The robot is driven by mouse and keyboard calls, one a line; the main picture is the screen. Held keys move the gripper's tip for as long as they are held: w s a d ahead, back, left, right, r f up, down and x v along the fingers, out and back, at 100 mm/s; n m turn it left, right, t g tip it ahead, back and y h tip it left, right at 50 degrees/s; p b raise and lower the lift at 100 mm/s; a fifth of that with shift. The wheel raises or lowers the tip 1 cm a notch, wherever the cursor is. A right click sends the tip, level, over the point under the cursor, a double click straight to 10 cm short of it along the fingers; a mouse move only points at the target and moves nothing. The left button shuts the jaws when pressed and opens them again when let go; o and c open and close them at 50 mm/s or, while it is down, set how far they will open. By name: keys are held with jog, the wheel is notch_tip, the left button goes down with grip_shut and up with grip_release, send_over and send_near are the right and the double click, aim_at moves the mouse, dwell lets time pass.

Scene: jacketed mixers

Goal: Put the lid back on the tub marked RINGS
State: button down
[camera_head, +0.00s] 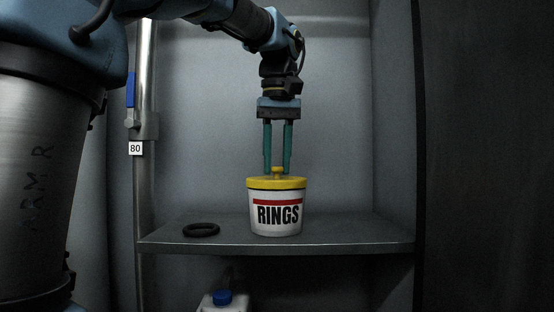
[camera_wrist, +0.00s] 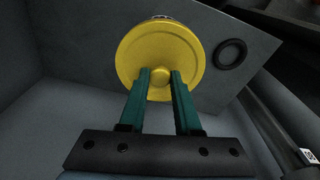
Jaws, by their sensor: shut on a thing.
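The white tub marked RINGS (camera_head: 277,215) stands upright on the shelf, with a red band above its black lettering. The yellow lid (camera_head: 262,183) sits on top of the tub and looks level, its rim meeting the tub's top edge. In the wrist view the lid (camera_wrist: 190,50) is a round yellow disc with a knob at its middle. My gripper (camera_head: 278,172) points straight down from above, its two green fingers shut on the lid's knob. The fingers also show in the wrist view (camera_wrist: 160,77). The lid hides the inside of the tub.
A black ring (camera_head: 201,230) lies on the grey shelf (camera_head: 340,236) left of the tub. A metal pipe with a blue handle (camera_head: 131,90) and a tag reading 80 rises at the left. A blue-capped white container (camera_head: 222,300) stands below the shelf. The shelf's right part is clear.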

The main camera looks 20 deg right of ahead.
dwell(0.9)
jog(key=shift+c, duration=0.2)
grip_release()
dwell(0.3)
jog(key=shift+r+p, duration=0.1)
jog(key=shift+p, duration=0.2)
jog(key=shift+r+p, duration=3.4)
jog(key=shift+r, duration=0.05)
jog(key=shift+f, duration=0.1)
grip_shut()
